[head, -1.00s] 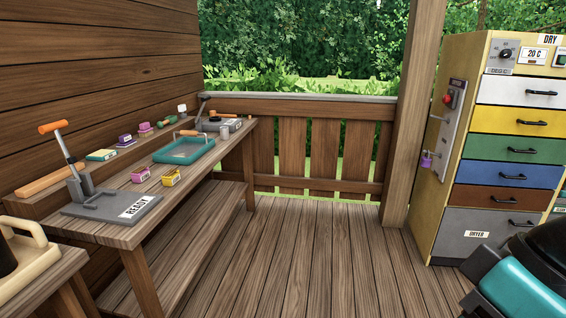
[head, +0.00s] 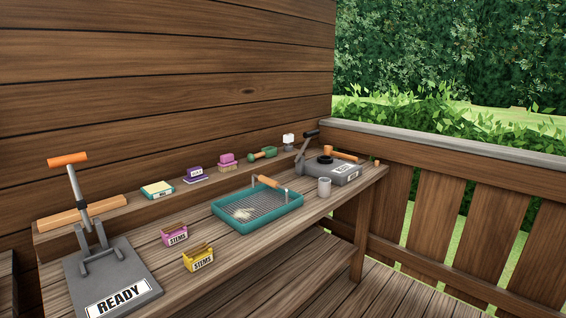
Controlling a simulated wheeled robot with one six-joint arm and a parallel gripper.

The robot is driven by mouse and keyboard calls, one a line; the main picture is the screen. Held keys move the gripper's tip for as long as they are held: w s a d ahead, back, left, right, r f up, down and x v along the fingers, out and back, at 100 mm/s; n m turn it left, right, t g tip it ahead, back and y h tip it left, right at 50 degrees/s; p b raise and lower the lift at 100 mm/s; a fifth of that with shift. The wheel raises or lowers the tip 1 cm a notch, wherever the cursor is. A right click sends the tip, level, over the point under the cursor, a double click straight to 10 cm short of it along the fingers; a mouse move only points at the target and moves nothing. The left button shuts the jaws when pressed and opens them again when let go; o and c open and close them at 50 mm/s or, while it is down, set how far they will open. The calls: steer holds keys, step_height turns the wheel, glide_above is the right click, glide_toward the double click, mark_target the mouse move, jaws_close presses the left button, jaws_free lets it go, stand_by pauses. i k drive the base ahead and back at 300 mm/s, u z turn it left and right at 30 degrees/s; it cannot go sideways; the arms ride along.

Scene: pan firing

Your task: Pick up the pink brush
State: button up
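A small pink block-shaped thing (head: 228,162), which looks like the pink brush, sits on the raised back ledge of the workbench against the wooden wall. It is too small to make out bristles for sure. Nothing covers the pink block. My gripper is not in view.
A fence (head: 470,210) stands at the right.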

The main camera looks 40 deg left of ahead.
mark_target(228, 164)
steer(key=u, duration=0.15)
steer(key=i, duration=1.55)
steer(key=u, duration=0.9)
steer(key=i, duration=0.9)
steer(key=u, duration=1.8)
steer(key=i, duration=1)
steer(key=u, duration=0.6)
